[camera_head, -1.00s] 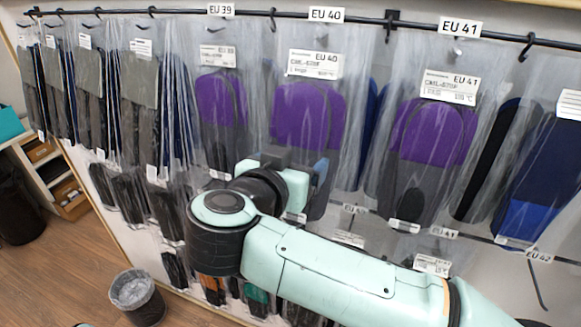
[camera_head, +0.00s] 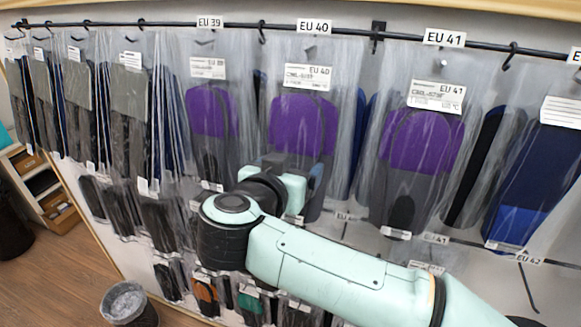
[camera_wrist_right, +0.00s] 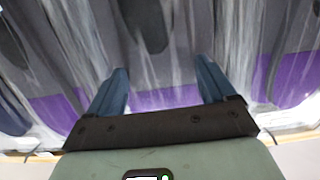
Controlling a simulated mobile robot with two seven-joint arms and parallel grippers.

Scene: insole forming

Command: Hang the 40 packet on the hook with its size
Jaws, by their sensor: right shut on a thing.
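The 40 packet (camera_head: 302,122) is a clear bag with a purple and grey insole and a white label reading EU 40. It hangs upright just below the EU 40 sign (camera_head: 314,27) on the black rail. My right gripper (camera_head: 306,178) is at the lower part of this packet and covers some of it. In the right wrist view, its two blue fingers (camera_wrist_right: 161,90) stand apart with clear film and purple and grey material between and beyond them. I cannot see whether the packet's top is on the hook. My left gripper is not in view.
The EU 39 packet (camera_head: 212,115) hangs close on the left and the EU 41 packet (camera_head: 420,140) on the right. More packets hang in a lower row. A bin (camera_head: 128,303) stands on the floor.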

